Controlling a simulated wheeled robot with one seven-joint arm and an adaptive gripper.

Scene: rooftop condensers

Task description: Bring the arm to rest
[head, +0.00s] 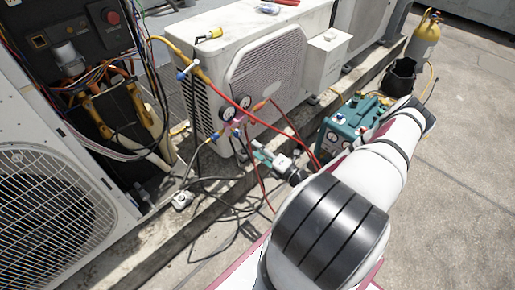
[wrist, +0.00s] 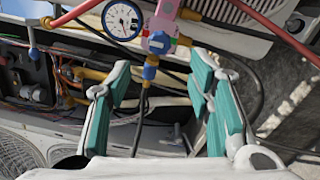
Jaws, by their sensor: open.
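My gripper (head: 262,156) has teal pads on white fingers and is open in front of the white condenser (head: 268,75), just below the gauge manifold (head: 236,122). In the wrist view my gripper (wrist: 162,68) has its fingers spread wide and is shut on nothing. The manifold's pink body (wrist: 160,22) and a round gauge (wrist: 123,20) stand beyond the fingertips. A blue fitting (wrist: 150,73) with a dark hose shows in the gap between the fingers; its distance from them is hard to tell. My arm bends out to the right in the head view, and its forearm is partly hidden.
Red, yellow and dark hoses hang around the manifold and lie on the concrete. A teal machine (head: 350,120) stands beside my arm, with a black bucket (head: 399,78) and yellow cylinder (head: 425,40) behind. An opened electrical unit (head: 95,60) is left. Bare concrete lies right.

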